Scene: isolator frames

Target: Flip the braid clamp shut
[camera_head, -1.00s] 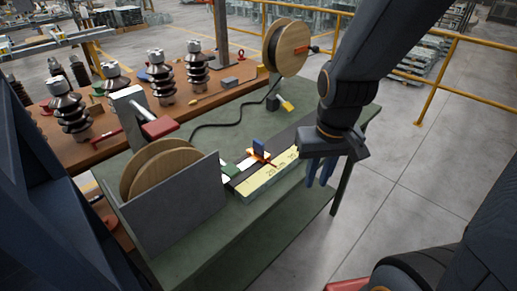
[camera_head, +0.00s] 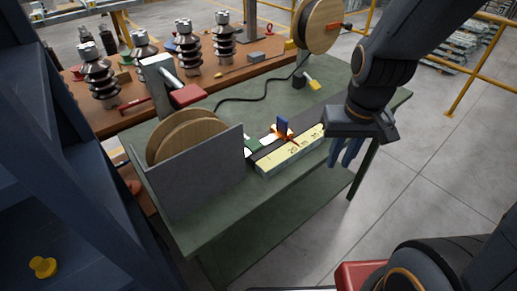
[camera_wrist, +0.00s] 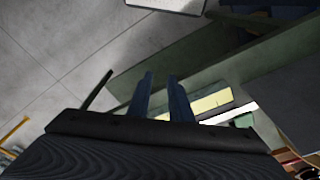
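An orange clamp piece with an upright blue tab (camera_head: 283,125) sits on the bench beside a pale yellow ruler block (camera_head: 291,157). It looks like the braid clamp, with its tab standing up. A small green block (camera_head: 252,144) lies left of it, by white pieces. My gripper (camera_head: 346,153) hangs right of the ruler block, near the bench's right front edge, clear of the clamp. In the wrist view its two blue fingers (camera_wrist: 162,96) stand apart with nothing between them. The ruler block (camera_wrist: 211,103) shows beyond them there; the clamp cannot be made out.
The green bench (camera_head: 222,218) holds a grey plate (camera_head: 200,178) before a wooden reel (camera_head: 182,138), a red-handled tool (camera_head: 187,95) and a black cord (camera_head: 245,100). A second reel (camera_head: 322,26) stands at the back. The floor (camera_head: 420,160) right of the bench is clear.

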